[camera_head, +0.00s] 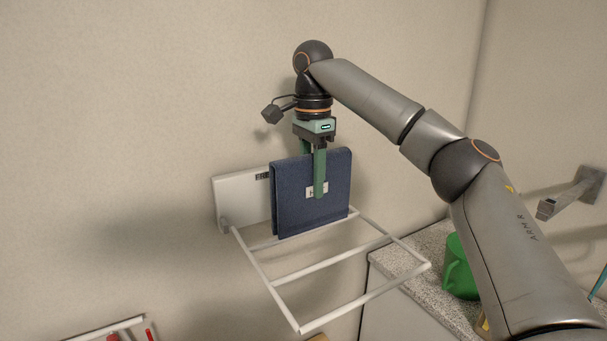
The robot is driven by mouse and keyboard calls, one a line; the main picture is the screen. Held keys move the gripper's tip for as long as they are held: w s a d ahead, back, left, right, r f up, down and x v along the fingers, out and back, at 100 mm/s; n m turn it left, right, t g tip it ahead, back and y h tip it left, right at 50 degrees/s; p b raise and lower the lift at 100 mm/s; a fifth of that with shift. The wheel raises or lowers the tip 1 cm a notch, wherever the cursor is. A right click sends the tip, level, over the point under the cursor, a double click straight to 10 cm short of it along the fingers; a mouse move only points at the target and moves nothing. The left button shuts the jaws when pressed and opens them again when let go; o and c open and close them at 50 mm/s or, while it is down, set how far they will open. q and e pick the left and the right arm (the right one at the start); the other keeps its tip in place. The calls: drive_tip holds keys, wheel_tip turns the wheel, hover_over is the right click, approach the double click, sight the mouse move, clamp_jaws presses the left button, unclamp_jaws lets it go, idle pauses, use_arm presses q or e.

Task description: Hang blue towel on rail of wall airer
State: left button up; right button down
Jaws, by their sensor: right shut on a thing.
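The blue towel (327,211) is folded flat with a white label on its front. It hangs upright at the wall end of the white wall airer (342,262). My right gripper (316,190) points down from above and is shut on the towel, with one green finger across its front face. The towel's lower edge is near the airer's rear rail; I cannot tell whether it is over that rail or in front of it. The airer's frame is folded out from its wall plate (241,199). My left gripper is not in view.
A speckled counter (405,268) with a green mug (459,268) stands below on the right. A grey metal bracket (571,194) sticks out of the right wall. A white rack (112,330) shows at bottom left. The wall left of the airer is bare.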

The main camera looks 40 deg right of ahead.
drive_tip(key=s, duration=0.2)
hover_over(337, 261)
drive_tip(key=shift+w+d+f+b, duration=0.15)
drive_tip(key=shift+f+b, duration=0.2)
drive_tip(key=shift+f, duration=0.4)
drive_tip(key=shift+w+d+f+b, duration=0.15)
drive_tip(key=shift+f+b, duration=0.2)
drive_tip(key=shift+f, duration=0.35)
drive_tip(key=shift+f+b, duration=0.95)
drive_tip(key=shift+f, duration=1.6)
drive_tip(key=shift+f+b, duration=0.9)
drive_tip(key=shift+f, duration=2.85)
drive_tip(key=shift+c, duration=1.8)
unclamp_jaws()
